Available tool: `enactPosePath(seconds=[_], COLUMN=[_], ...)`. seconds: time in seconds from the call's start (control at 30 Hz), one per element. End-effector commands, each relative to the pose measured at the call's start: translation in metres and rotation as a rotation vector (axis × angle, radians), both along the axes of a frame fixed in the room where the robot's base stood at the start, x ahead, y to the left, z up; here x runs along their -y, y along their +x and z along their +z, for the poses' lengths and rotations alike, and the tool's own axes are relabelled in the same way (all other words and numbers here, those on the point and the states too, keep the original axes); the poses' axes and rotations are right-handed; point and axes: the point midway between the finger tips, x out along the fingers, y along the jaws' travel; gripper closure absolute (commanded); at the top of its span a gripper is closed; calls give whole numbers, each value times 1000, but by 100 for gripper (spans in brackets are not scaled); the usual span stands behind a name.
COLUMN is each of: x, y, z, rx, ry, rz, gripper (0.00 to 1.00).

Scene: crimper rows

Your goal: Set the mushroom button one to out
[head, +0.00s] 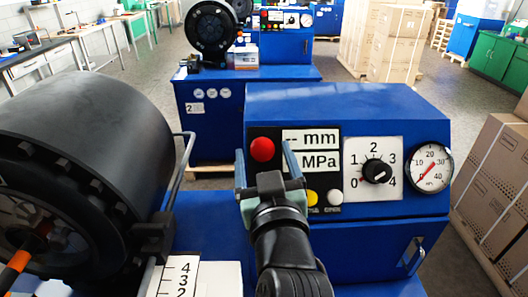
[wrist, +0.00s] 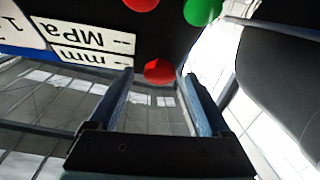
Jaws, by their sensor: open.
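The red mushroom button (head: 262,149) is at the upper left of the black control panel on the blue crimper cabinet. In the wrist view the red button (wrist: 158,70) shows between my fingertips, with a gap on each side. My gripper (head: 264,151) is open and empty, in front of the panel, one finger on each side of the button. I cannot tell how far the fingertips are from the panel face, or whether the button stands in or out.
A smaller red button (wrist: 140,4) and a green button (wrist: 203,10) lie close by. Displays (head: 311,139), a rotary dial (head: 376,172) and a gauge (head: 430,168) sit to the right. The black crimper head (head: 85,150) and its bent metal bar (head: 188,150) stand left.

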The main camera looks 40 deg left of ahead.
Motion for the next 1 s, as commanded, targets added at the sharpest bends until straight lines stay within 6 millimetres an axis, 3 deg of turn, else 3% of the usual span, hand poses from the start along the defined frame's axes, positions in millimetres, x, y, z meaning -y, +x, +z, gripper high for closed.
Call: enactPosePath(seconds=[0.3, 0.77, 1.0], x=[-2, -1, -1], y=[2, 2, 2], z=[0, -1, -1], rx=[1, -1, -1], ry=[-1, -1, -1], rz=[0, 0, 0], gripper=[18, 100, 100])
